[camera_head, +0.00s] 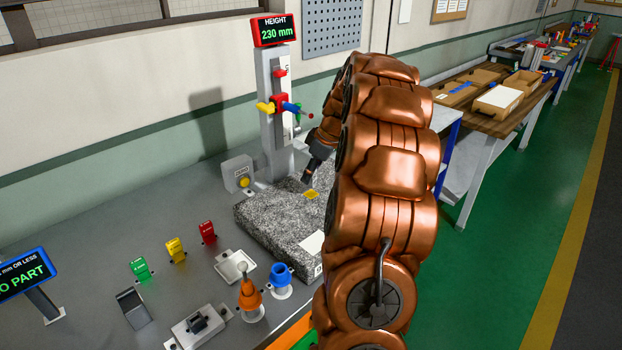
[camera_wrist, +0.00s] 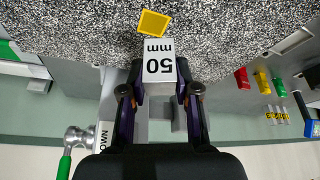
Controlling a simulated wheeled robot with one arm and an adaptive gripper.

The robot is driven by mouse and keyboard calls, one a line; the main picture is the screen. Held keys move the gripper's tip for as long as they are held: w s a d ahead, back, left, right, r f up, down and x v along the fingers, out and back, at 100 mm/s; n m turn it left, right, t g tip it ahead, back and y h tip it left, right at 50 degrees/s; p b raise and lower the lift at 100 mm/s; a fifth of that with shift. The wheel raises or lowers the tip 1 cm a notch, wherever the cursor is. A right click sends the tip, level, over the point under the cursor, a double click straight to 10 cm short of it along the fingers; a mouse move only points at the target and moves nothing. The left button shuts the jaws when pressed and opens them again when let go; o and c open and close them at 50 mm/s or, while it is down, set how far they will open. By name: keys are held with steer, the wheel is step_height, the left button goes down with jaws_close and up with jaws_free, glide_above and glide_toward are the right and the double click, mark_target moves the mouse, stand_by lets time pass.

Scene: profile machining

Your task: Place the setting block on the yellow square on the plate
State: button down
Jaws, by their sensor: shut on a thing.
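The setting block (camera_wrist: 159,62) is a white block marked 50 mm. In the wrist view my gripper (camera_wrist: 160,84) is shut on it, with one dark finger on each side. The yellow square (camera_wrist: 154,23) lies on the speckled granite plate (camera_wrist: 80,30), just beyond the block's far edge in the picture; the block's height over the plate is hard to tell. In the head view the yellow square (camera_head: 311,195) shows on the plate (camera_head: 268,222), with my gripper (camera_head: 309,179) over and close beside it. The block is not clear there.
A height gauge (camera_head: 276,110) reading 230 mm stands behind the plate, its probe near my arm. Green (camera_head: 139,268), yellow (camera_head: 175,249) and red (camera_head: 207,232) pieces stand left of the plate.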

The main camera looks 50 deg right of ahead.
mark_target(311, 182)
steer(key=shift+w+d, duration=0.2)
steer(key=shift+d, duration=0.15)
step_height(311, 182, down, 2)
steer(key=shift+f+p, duration=0.2)
steer(key=shift+p, duration=0.75)
steer(key=shift+f, duration=0.6)
steer(key=shift+f, duration=0.15)
steer(key=c, duration=0.8)
jaws_free()
steer(key=shift+c, duration=0.2)
steer(key=shift+r, duration=0.25)
steer(key=shift+s+d+r+b, duration=0.1)
steer(key=shift+s+r+b, duration=0.05)
steer(key=shift+r+b, duration=0.2)
steer(key=b+v, duration=0.3)
steer(key=v, duration=0.8)
